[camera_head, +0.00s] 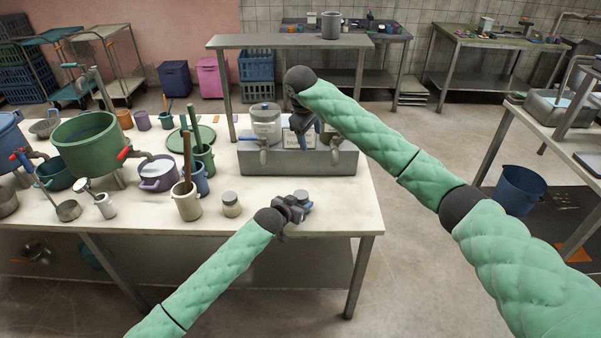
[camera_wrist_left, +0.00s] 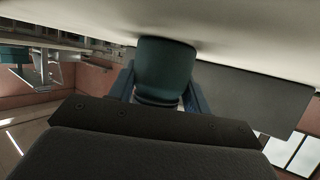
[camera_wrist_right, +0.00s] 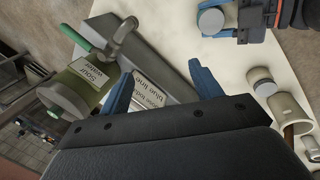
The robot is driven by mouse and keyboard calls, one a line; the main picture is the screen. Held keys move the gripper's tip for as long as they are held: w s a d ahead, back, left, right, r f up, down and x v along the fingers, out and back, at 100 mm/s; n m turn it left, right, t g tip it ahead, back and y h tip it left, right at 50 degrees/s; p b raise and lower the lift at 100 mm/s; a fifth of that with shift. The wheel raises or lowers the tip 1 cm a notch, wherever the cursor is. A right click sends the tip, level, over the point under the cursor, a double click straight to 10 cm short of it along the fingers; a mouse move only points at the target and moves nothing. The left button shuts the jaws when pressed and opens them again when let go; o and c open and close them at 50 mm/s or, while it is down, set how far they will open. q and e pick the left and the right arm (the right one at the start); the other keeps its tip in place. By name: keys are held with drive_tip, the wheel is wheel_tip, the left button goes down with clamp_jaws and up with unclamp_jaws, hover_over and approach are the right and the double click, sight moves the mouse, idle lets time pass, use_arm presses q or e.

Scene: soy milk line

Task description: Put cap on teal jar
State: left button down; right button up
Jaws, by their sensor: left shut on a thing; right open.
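The teal jar (camera_wrist_left: 165,68) is between the two blue fingers of my left gripper (camera_wrist_left: 163,88). It looks upright, at or just above the table, with dark rings at its neck end. My left gripper (camera_head: 303,206) is low over the front right of the table. In the right wrist view, a pale blue-grey disc (camera_wrist_right: 211,20) is at the left gripper's fingers; I cannot tell whether it is the jar's mouth or a cap. My right gripper (camera_wrist_right: 160,82) is open and empty above the steel bin (camera_head: 335,160). I cannot make out a separate cap.
A labelled vessel (camera_head: 265,128) and white cards (camera_head: 299,139) are at the bin. The table (camera_head: 350,210) is clear at its front right.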

drive_tip(key=s+f+n, duration=0.2)
drive_tip(key=f+n, duration=0.1)
drive_tip(key=n, duration=0.8)
drive_tip(key=s+f+n+g, duration=0.1)
drive_tip(key=f+n, duration=0.2)
drive_tip(key=n, duration=0.9)
drive_tip(key=s+f+n+g, duration=0.1)
drive_tip(key=f+n, duration=0.3)
drive_tip(key=n, duration=0.7)
drive_tip(key=shift+s+a+y, duration=0.3)
drive_tip(key=shift+s+a, duration=0.1)
drive_tip(key=shift+s, duration=0.4)
drive_tip(key=n, duration=0.4)
drive_tip(key=shift+s+a, duration=0.15)
drive_tip(key=shift+a, duration=0.25)
drive_tip(key=n, duration=0.4)
drive_tip(key=a+n+y, duration=0.1)
drive_tip(key=n, duration=0.2)
drive_tip(key=shift+s, duration=0.1)
drive_tip(key=n, duration=0.4)
drive_tip(key=shift+a, duration=0.15)
drive_tip(key=n, duration=0.3)
